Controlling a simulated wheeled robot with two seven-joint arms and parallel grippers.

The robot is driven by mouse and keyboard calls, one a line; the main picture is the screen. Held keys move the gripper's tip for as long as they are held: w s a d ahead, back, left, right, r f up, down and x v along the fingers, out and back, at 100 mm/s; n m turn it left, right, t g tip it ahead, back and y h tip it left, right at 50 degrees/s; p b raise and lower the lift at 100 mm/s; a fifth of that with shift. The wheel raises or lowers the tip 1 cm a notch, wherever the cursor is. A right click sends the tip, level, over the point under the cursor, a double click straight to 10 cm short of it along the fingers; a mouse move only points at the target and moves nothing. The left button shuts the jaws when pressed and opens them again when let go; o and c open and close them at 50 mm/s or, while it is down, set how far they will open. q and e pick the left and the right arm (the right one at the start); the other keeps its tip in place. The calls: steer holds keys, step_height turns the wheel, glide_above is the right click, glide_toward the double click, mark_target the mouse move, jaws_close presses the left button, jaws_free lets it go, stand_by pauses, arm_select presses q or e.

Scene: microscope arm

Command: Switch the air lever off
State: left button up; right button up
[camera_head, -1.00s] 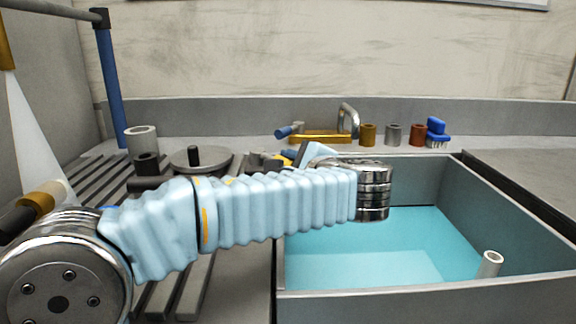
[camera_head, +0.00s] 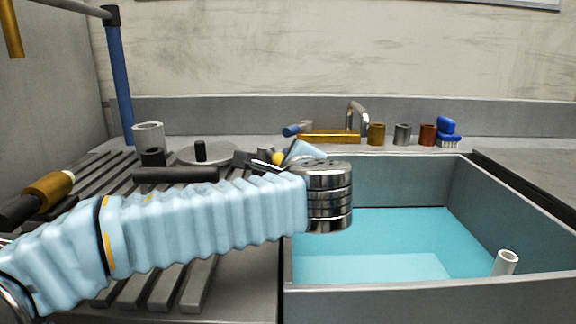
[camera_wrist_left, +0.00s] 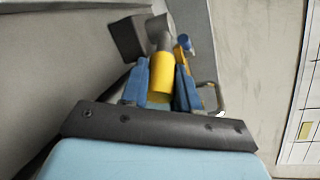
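A yellow lever (camera_wrist_left: 161,77) on a grey fitting (camera_wrist_left: 159,32) shows in the left wrist view, between the two blue fingers of my left gripper (camera_wrist_left: 161,86). The fingers are close on both sides of it; whether they press on it cannot be told. In the head view a small yellow part (camera_head: 278,157) shows beyond my left wrist (camera_head: 328,195), and the blue left gripper (camera_head: 304,151) is mostly hidden behind the wrist. My right gripper is not in view.
A tap with a blue handle (camera_head: 292,130) and gold base (camera_head: 330,137) stands behind the sink (camera_head: 430,292). Cups (camera_head: 376,134) and a blue brush (camera_head: 447,128) are to its right. A grey cup (camera_head: 149,136) and round lid (camera_head: 208,154) stand left on the slatted drainboard.

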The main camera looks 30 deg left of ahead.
arm_select(q)
steer(key=o, duration=0.4)
steer(key=shift+o, duration=0.2)
steer(key=v, duration=1.3)
steer(key=shift+s+d+b, duration=0.3)
steer(key=shift+b, duration=0.1)
